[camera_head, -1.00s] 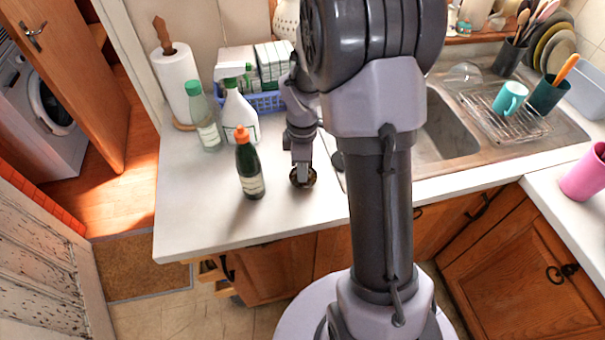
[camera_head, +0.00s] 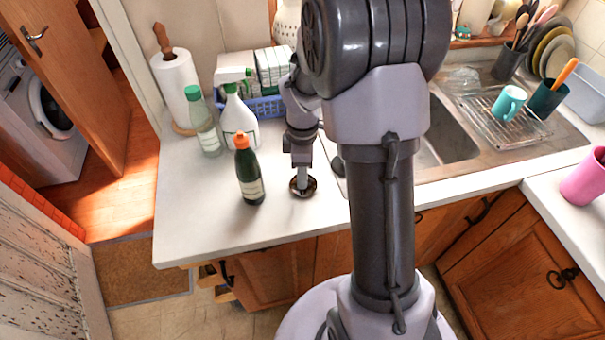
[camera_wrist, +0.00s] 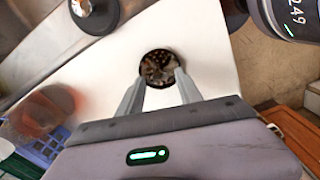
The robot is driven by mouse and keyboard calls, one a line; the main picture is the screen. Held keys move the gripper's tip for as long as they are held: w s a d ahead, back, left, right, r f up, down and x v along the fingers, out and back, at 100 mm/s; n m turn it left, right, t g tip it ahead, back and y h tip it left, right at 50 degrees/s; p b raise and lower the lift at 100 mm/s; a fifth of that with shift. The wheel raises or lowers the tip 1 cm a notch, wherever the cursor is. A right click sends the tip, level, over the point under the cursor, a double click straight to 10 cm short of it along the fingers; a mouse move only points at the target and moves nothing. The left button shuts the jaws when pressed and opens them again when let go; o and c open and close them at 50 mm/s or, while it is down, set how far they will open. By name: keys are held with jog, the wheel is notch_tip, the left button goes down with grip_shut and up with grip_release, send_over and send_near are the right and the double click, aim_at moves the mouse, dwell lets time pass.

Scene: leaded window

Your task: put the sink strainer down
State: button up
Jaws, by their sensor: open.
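The sink strainer (camera_head: 303,187) is a small round dark metal piece on the white counter, right of the dark green bottle. My gripper (camera_head: 301,182) is just above it, pointing down. In the wrist view the strainer (camera_wrist: 158,69) shows as a round dark disc with a patterned inside, just beyond the tips of my gripper (camera_wrist: 156,78). The two fingers stand apart, one at each side of its near edge. From these views I cannot tell whether a fingertip still touches it.
The green bottle with the orange cap (camera_head: 249,170) stands close on the left, with a spray bottle (camera_head: 239,122) behind it. The sink (camera_head: 452,135) is to the right, behind my arm. The white counter (camera_head: 200,225) is clear at the front left.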

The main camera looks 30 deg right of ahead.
jog(key=s+a+r+m+t+p, duration=0.1)
jog(key=a+r+m, duration=0.1)
jog(key=r, duration=0.6)
jog(key=s+a+r+m+t+p, duration=0.1)
jog(key=a+r+m+p, duration=0.15)
jog(key=r, duration=0.65)
jog(key=s+a+r+m+t+y, duration=0.1)
jog(key=s+a+r+m+t, duration=0.1)
jog(key=s+a+m, duration=0.3)
jog(key=s+a+r+m+t+y, duration=0.1)
jog(key=s+a+r+m, duration=0.4)
jog(key=s, duration=0.5)
jog(key=shift+s+a+m+t+b, duration=0.25)
jog(key=shift+a+m+t+b, duration=0.15)
jog(key=shift+a+m, duration=0.45)
jog(key=shift+r, duration=0.1)
